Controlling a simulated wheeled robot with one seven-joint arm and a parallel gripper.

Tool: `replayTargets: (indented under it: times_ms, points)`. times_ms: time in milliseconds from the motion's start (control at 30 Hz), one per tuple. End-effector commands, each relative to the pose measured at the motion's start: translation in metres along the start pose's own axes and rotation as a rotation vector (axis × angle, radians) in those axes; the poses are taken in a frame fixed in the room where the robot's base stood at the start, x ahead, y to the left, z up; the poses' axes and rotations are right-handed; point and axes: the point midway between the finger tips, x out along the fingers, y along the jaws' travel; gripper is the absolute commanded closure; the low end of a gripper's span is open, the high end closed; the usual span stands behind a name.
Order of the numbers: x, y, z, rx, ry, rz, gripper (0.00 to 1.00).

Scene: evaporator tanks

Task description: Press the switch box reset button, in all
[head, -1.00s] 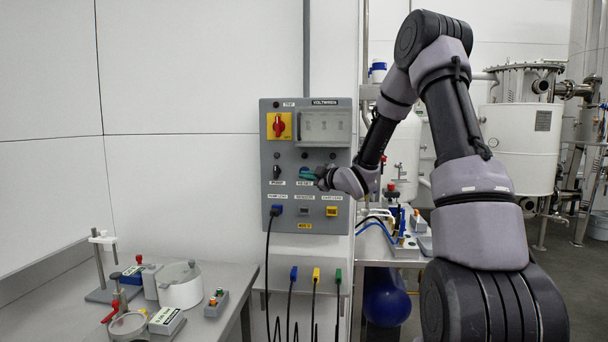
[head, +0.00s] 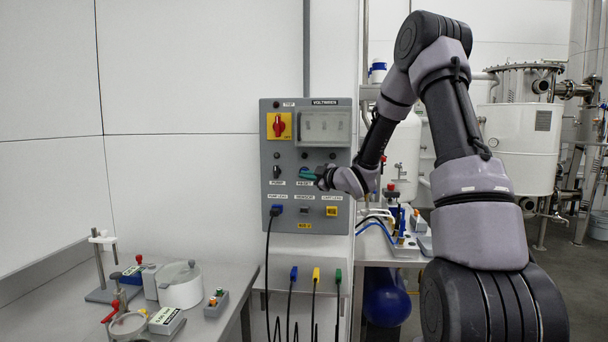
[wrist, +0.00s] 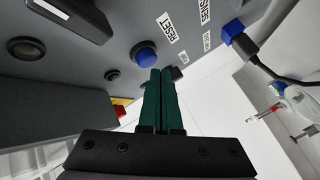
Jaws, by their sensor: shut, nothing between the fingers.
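The grey switch box (head: 267,190) hangs on the white wall in the head view. Its blue reset button (wrist: 145,55) shows in the wrist view beside the RESET label (wrist: 168,27). My gripper (wrist: 162,70) is shut and empty, its green fingers side by side. In the wrist view the fingertips reach close to the lower edge of the button; I cannot tell whether they touch it. In the head view my gripper (head: 307,174) is at the RESET label and hides most of the button.
The box also bears a red rotary switch (head: 279,125), a black pump knob (head: 277,172) and a blue plug (head: 276,210) with a hanging cable. Below hang blue, yellow and green plugs. A bench with instruments (head: 232,282) stands at the lower left. White tanks (head: 522,150) stand at the right.

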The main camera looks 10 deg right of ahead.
Motion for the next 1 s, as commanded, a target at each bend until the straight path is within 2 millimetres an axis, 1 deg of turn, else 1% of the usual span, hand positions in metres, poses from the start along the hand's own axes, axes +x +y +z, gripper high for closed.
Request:
replayTargets:
  times_ms: [133, 1000]
  points:
    - [0.0035, 0.0027, 0.0024, 0.001, 0.0, 0.001, 1.0]
    - [0.0077, 0.0057, 0.0053, 0.0, 0.0, 0.0, 1.0]
